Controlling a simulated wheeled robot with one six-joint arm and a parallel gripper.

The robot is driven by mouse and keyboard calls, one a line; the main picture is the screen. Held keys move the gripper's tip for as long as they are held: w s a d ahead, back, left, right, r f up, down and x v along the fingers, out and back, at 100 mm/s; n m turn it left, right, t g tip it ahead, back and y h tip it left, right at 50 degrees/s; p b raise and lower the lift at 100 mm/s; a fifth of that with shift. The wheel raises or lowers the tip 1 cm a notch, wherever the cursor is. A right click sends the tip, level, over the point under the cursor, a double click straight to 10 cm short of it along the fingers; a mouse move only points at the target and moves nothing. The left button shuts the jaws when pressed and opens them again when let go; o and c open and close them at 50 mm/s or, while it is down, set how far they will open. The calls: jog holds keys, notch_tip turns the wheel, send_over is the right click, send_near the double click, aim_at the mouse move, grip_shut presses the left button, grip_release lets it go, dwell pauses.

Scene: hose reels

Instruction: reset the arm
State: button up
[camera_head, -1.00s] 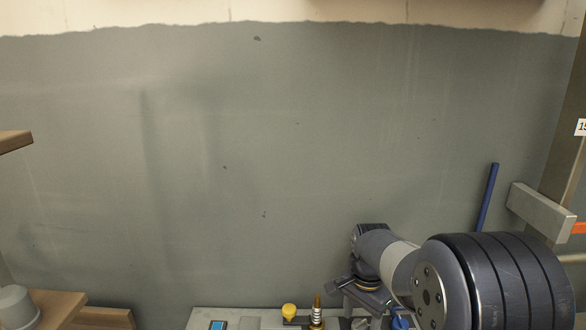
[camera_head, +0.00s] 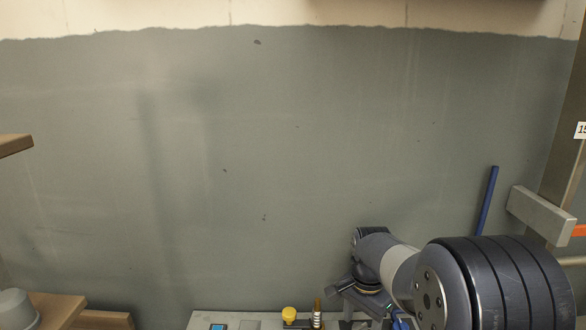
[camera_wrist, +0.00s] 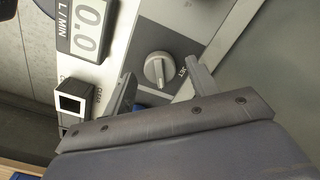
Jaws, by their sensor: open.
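My gripper shows in the wrist view (camera_wrist: 160,88), with its two fingers spread apart and nothing between them. Beyond the fingers is a light panel with a round grey knob (camera_wrist: 158,70). A digital display reading 0.0 (camera_wrist: 88,22) and a small square dark-screened button (camera_wrist: 72,102) are on the same panel. In the head view my arm is folded at the lower right, and the gripper's fingers are hidden or too small to tell there.
A bench top (camera_head: 262,318) along the lower edge carries a yellow knob (camera_head: 289,313) and a brass fitting (camera_head: 317,312). A blue rod (camera_head: 487,201) leans near a grey bracket (camera_head: 540,215) at right. Wooden shelves (camera_head: 48,308) and a grey pot (camera_head: 14,308) are at lower left.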

jog(key=shift+f, duration=0.65)
jog(key=n+b, duration=0.2)
jog(key=n, duration=0.4)
jog(key=shift+n+b, duration=0.35)
jog(key=shift+n, duration=0.05)
jog(key=n+b, duration=0.2)
jog(key=n, duration=0.3)
jog(key=shift+b, duration=0.4)
notch_tip(320, 180, up, 11)
jog(key=p, duration=0.1)
jog(key=shift+f, duration=0.1)
